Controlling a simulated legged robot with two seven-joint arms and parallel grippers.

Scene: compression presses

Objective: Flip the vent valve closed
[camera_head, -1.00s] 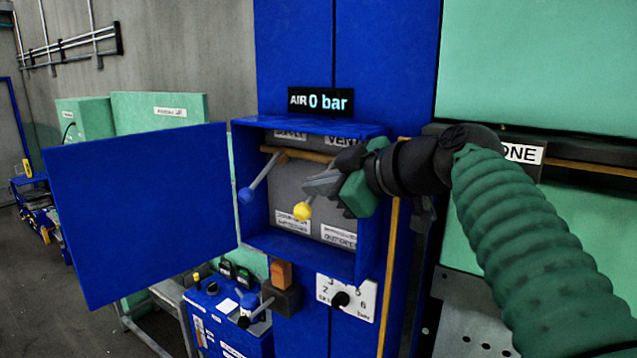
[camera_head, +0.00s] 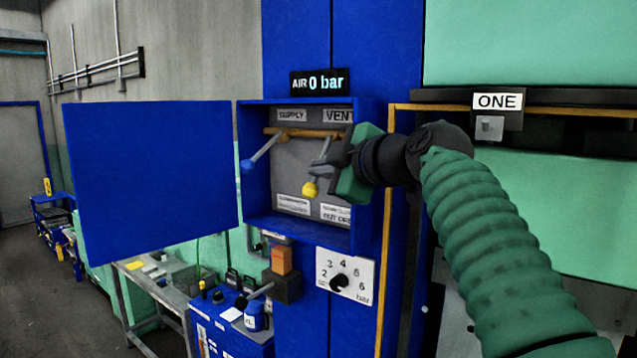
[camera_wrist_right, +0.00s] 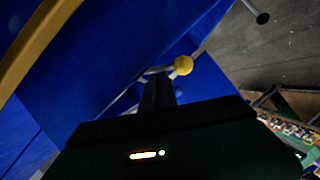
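The vent valve lever (camera_head: 322,163) has a yellow knob (camera_head: 311,188) and hangs down, slightly tilted, in the open blue box (camera_head: 369,200) under the "VENT" label (camera_head: 339,115). My right gripper (camera_head: 328,169) reaches in from the right, its fingertips at the lever just above the knob. The fingers overlap the lever, so I cannot tell whether they touch it or how far they are apart. In the right wrist view the knob (camera_wrist_right: 183,65) shows just beyond a dark finger (camera_wrist_right: 158,93). My left gripper is out of view.
A blue-knobbed lever (camera_head: 262,153) stands out left under the "SUPPLY" label (camera_head: 292,116). The box's blue door (camera_head: 150,180) is swung open left. The display (camera_head: 320,82) reads AIR 0 bar. A pressure dial (camera_head: 339,282) is below the box.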

